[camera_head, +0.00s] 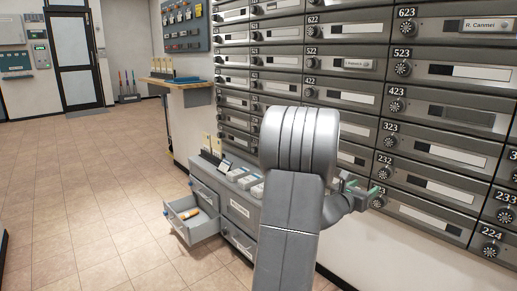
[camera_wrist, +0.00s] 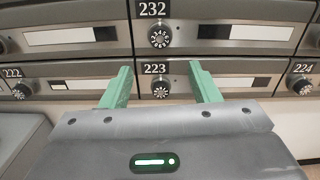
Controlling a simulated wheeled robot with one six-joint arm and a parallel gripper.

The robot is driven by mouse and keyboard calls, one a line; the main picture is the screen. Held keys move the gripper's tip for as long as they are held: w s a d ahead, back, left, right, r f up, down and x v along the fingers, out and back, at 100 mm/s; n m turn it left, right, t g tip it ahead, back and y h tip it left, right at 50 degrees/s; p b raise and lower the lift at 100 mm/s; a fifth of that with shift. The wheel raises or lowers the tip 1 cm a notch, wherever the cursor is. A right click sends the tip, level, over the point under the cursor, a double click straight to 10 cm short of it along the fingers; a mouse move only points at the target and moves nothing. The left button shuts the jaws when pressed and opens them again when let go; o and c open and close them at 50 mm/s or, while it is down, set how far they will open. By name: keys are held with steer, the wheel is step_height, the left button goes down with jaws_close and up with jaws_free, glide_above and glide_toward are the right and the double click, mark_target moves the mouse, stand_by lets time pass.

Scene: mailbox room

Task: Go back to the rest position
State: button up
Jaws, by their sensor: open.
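My gripper (camera_wrist: 160,88) shows in the wrist view with its two green fingers apart and nothing between them. It faces the wall of grey mailboxes, with the box numbered 223 (camera_wrist: 228,82) straight behind the fingers and box 232 (camera_wrist: 230,33) above it. I cannot tell whether the fingertips touch the box front. In the head view my gripper (camera_head: 365,188) is small at the right of my grey arm, close to the lower mailbox rows. My arm hides part of the mailboxes and the cabinet.
A grey cabinet (camera_head: 240,209) stands under the mailboxes, with an open drawer (camera_head: 192,228) holding an orange item (camera_head: 190,214). Small boxes lie on its top. A wooden shelf (camera_head: 177,82) juts out farther back. The tiled floor (camera_head: 80,190) at left is clear up to a door (camera_head: 75,60).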

mark_target(382, 174)
steer(key=b+x, duration=0.1)
steer(key=x, duration=1.1)
steer(key=shift+d+b, duration=0.2)
steer(key=shift+b, duration=0.1)
steer(key=shift+w+d, duration=0.1)
steer(key=shift+w, duration=0.15)
steer(key=n, duration=1.5)
steer(key=shift+n+p, duration=1.05)
steer(key=shift+n, duration=1.25)
